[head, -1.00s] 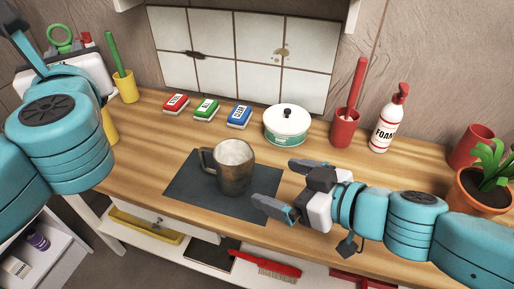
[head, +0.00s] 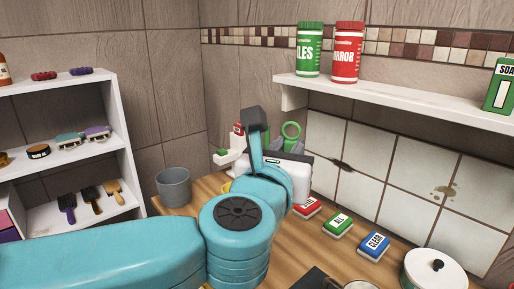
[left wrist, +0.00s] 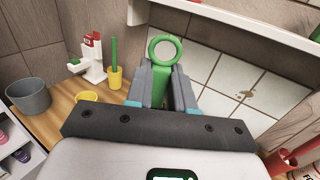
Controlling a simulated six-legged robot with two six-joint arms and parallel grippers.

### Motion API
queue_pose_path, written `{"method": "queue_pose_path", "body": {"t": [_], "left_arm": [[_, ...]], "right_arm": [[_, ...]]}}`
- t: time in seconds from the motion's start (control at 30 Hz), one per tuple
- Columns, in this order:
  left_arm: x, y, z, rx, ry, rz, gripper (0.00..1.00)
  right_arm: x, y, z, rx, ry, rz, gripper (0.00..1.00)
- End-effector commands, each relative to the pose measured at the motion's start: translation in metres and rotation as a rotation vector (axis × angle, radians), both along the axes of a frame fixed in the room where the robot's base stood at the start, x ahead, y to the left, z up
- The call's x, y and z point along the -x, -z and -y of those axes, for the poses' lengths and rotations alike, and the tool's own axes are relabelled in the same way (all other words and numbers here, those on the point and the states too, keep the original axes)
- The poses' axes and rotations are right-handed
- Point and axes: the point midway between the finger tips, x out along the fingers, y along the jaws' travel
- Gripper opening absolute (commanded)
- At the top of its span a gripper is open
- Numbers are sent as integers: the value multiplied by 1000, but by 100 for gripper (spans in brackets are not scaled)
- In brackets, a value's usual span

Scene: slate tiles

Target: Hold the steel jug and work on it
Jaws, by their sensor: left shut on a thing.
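My left gripper (head: 288,143) is shut on a green tool with a ring-shaped end (head: 292,130), raised above the back of the wooden counter. In the left wrist view, the green tool (left wrist: 162,50) stands upright between the two grey fingers of the gripper (left wrist: 160,82), its ring above the fingertips. The steel jug (head: 360,285) is cut off by the bottom edge of the head view; only a bit of its top shows. A corner of the dark mat (head: 314,277) lies beside it. My right gripper is out of view.
A grey bucket (head: 173,188) is at the left corner. A shelf (head: 400,98) with containers overhangs the white tiles. A yellow cup (left wrist: 114,78) holds a green-handled item.

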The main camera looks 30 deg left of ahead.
Motion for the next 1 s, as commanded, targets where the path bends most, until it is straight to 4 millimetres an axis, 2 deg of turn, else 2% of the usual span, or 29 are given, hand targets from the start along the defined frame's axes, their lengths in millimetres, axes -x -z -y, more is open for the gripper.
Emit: {"method": "queue_pose_path", "body": {"t": [0.03, 0.2, 0.3, 0.4, 0.5, 0.7, 1.0], "left_arm": [[0, 1, 23, -1, 81, -1, 0], [14, 4, 100, -2, 347, 0, 0], [27, 4, 134, -1, 446, -1, 0], [36, 2, 153, 0, 490, 0, 0], [40, 1, 160, 0, 506, 0, 0], [41, 0, 160, 0, 506, 0, 0], [40, 0, 159, 0, 504, 0, 0]], "right_arm": [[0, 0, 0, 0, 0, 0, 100], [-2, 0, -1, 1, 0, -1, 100], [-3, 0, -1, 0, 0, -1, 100], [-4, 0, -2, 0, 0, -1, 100], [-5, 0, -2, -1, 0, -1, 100], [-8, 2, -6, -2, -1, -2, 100], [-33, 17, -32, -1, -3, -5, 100]]}}
